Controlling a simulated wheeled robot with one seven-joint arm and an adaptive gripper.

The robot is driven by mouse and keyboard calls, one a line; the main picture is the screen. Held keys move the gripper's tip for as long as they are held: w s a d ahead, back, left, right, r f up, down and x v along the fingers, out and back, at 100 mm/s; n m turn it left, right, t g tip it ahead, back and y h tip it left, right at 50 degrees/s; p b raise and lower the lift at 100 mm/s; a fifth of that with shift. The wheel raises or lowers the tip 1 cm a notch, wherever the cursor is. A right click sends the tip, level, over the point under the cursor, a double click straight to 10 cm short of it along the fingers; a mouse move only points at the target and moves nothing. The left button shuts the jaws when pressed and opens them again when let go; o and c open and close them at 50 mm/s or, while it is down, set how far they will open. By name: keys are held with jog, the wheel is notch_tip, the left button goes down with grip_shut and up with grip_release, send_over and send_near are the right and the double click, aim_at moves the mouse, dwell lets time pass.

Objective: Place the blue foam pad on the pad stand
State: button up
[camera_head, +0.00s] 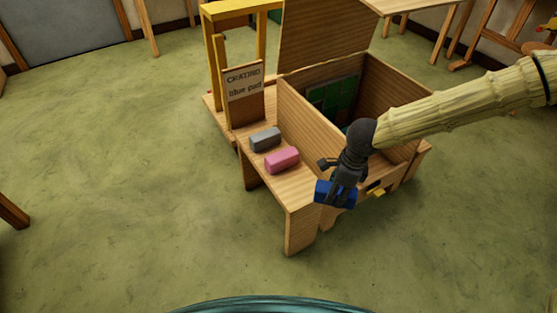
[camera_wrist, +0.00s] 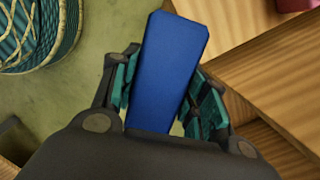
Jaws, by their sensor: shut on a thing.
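The blue foam pad (camera_head: 334,193) is between the fingers of my gripper (camera_head: 337,181), near the front end of a low wooden bench in the head view. In the wrist view the blue pad (camera_wrist: 170,70) fills the gap between the teal-padded fingers of my gripper (camera_wrist: 165,90), which is shut on it. A grey pad (camera_head: 265,139) and a pink pad (camera_head: 282,160) lie on the low wooden bench (camera_head: 297,190), which may be the pad stand. A sign (camera_head: 243,82) behind them reads "CRATING blue pad".
An open wooden crate (camera_head: 310,115) with a raised lid (camera_head: 325,30) stands right beside the bench, a green panel (camera_head: 335,98) inside. A yellow frame (camera_head: 220,70) rises behind the sign. A pink corner shows at the wrist view's upper right.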

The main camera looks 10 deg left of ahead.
jog(key=s+a+f+m+t+h+p, duration=0.2)
jog(key=s+a+m+p, duration=0.55)
jog(key=m, duration=1.45)
jog(key=shift+m+g+h, duration=0.3)
jog(key=shift+h, duration=0.1)
jog(key=w, duration=0.4)
jog(key=w+f, duration=0.1)
jog(key=w, duration=0.8)
jog(key=shift+w+a+f+b, duration=0.15)
jog(key=shift+a+f+b, duration=0.1)
jog(key=shift+f+b, duration=0.55)
jog(key=shift+f, duration=1.35)
jog(key=shift+f, duration=0.1)
jog(key=o, duration=0.8)
jog(key=shift+o, duration=0.2)
notch_tip(320, 180, up, 12)
jog(key=s+p, duration=0.1)
jog(key=p, duration=0.1)
jog(key=shift+s+a, duration=0.2)
jog(key=shift+a, duration=0.25)
